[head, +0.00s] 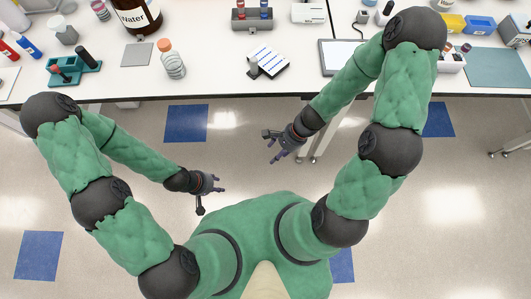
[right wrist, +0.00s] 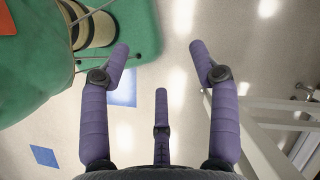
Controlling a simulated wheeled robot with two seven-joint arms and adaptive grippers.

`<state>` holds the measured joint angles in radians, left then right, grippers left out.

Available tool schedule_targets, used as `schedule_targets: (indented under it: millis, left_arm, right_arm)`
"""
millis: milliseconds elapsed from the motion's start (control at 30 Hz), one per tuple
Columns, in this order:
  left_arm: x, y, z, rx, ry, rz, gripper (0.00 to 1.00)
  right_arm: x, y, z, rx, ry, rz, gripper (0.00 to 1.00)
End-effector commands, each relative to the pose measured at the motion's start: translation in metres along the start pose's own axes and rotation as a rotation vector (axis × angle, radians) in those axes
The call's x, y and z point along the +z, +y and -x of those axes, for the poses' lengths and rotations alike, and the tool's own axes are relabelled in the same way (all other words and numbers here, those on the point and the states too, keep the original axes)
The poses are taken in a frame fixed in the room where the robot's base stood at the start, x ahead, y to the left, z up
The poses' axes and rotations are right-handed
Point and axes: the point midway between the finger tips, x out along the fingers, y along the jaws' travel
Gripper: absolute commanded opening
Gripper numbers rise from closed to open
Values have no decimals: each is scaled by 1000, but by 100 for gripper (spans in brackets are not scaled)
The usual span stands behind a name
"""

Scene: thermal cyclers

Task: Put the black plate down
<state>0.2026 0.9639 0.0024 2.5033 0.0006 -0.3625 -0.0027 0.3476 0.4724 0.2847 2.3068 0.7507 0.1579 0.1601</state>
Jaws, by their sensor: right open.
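My right gripper (head: 271,147) hangs over the floor in front of the table, apart from everything on it. I cannot tell whether this black piece is the black plate. No black plate shows in either gripper.
The white table (head: 205,75) runs across the back. The table front near the middle is clear.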

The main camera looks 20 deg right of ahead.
Motion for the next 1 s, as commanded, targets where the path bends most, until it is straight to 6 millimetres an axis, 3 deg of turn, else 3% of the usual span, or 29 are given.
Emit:
schedule_targets:
  millis: [167,300,433,600,1000]
  left_arm:
    - [0,0,0,0,0,0,40]
    - [0,0,0,0,0,0,40]
    - [0,0,0,0,0,0,40]
    - [0,0,0,0,0,0,40]
    - [0,0,0,0,0,0,40]
  right_arm:
    - [-2,26,-44,112,80,436,62]
    - [5,29,-71,121,107,748,62]
    - [16,28,-87,97,111,944,62]
    - [24,26,-96,73,110,1051,62]
    - [24,25,-96,71,110,1056,62]
